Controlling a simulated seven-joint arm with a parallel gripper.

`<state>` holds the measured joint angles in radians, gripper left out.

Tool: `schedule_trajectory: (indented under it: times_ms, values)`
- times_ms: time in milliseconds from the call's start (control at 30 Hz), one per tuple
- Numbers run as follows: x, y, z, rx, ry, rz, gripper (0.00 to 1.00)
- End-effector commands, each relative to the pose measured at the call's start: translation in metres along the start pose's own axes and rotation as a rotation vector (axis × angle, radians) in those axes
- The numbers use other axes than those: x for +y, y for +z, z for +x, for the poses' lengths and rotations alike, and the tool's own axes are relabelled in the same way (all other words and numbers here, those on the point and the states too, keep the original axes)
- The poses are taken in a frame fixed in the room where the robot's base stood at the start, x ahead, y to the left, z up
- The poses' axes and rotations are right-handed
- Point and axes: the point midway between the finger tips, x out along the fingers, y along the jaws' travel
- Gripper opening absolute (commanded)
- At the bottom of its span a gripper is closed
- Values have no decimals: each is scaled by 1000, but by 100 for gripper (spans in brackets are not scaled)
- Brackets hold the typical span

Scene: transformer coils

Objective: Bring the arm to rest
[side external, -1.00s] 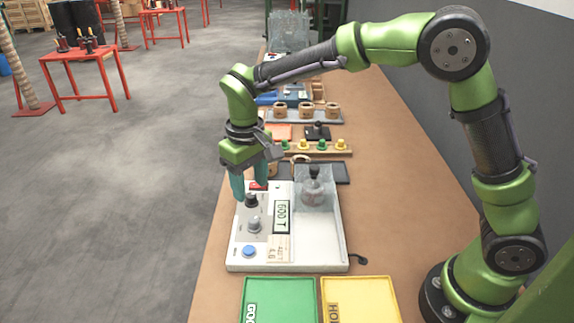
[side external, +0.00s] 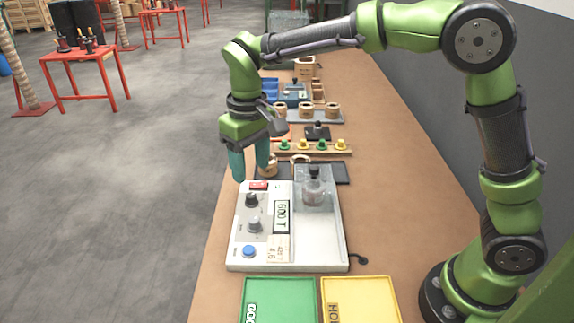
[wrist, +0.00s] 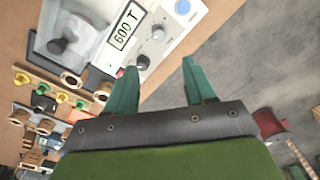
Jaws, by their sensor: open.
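My gripper (side external: 250,167) is in the air above the far left end of the white tester (side external: 244,220), close to the workbench's left edge. Its two teal fingers are apart with nothing between them. In the wrist view the open fingers (wrist: 156,80) point toward the tester and the grey floor. The tester has a display reading 600 T (side external: 282,216), black and grey knobs, a blue button (side external: 249,251) and a red switch (side external: 259,185). A clear box with a dark knob (side external: 314,187) stands on its right half.
A green tray (side external: 279,300) and a yellow tray (side external: 360,300) lie at the near end. Behind the tester are a rack with green and yellow pegs (side external: 312,147) and a tray of several coils (side external: 306,112). The bench's right side (side external: 400,170) is clear.

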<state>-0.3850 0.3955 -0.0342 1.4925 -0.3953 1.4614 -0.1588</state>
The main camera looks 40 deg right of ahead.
Motion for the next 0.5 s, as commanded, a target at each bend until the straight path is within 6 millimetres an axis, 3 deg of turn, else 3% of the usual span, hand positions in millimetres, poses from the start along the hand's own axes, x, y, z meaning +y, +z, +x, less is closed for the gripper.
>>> schedule_trajectory:
  times_ms: [267,500]
  values:
    - [42,66,-29,161,-117,122,54]
    - [80,137,-45,355,-202,272,54]
